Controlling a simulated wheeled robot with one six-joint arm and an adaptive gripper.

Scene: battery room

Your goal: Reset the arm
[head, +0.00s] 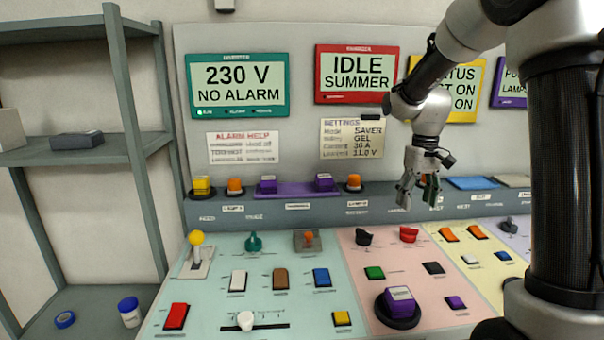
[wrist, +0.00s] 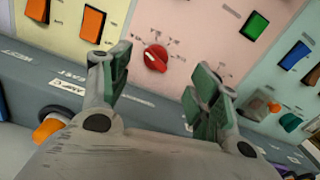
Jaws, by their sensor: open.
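My gripper (head: 420,190) hangs from my arm in front of the upright panel, above the sloped control desk, on the right side of the head view. Its fingers point down and are apart, with nothing between them. The wrist view shows both green-padded fingers of my gripper (wrist: 160,95) spread, and a red knob (wrist: 155,58) on the pink desk section beyond the gap. The same red knob (head: 408,235) is just below my gripper in the head view. My gripper touches no control that I can see.
The desk (head: 210,290) carries buttons, switches, a yellow-topped lever (head: 196,239), a white slider knob (head: 245,320) and a purple button (head: 399,300). Screens read "230 V NO ALARM" (head: 237,85) and "IDLE SUMMER" (head: 355,75). A grey shelf (head: 90,150) stands at the left.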

